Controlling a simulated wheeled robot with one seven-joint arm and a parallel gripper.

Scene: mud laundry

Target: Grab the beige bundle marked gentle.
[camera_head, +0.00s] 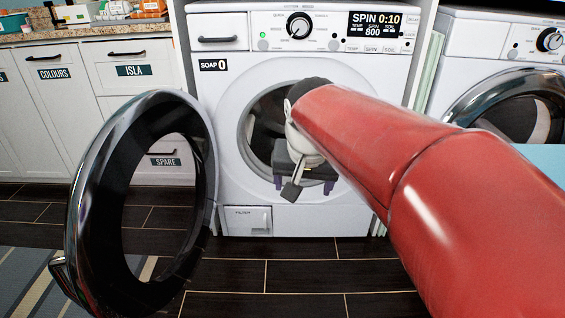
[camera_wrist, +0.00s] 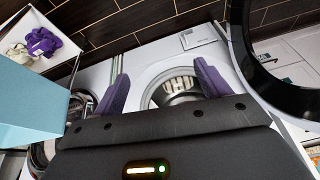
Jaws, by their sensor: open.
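My gripper (camera_head: 303,186) is in front of the open round doorway of the middle washer (camera_head: 235,130), with its purple fingers spread and nothing between them. In the wrist view my gripper (camera_wrist: 162,68) has a finger on each side of the washer opening. Pale ribbed shapes (camera_wrist: 181,85) show inside the drum; I cannot tell whether they are cloth or drum. A beige-white item (camera_wrist: 17,52) lies beside a purple bundle (camera_wrist: 42,42) in a white tray at the wrist view's upper left. No "gentle" mark is readable on anything. My arm hides part of the doorway in the head view.
The washer's dark-rimmed door (camera_head: 82,200) stands open to the left. A second washer (camera_head: 490,45) is at the right. A light blue surface (camera_head: 548,160) is at the right edge. Labelled cabinets (camera_head: 130,90) line the left. Bare dark floor (camera_head: 300,275) lies in front.

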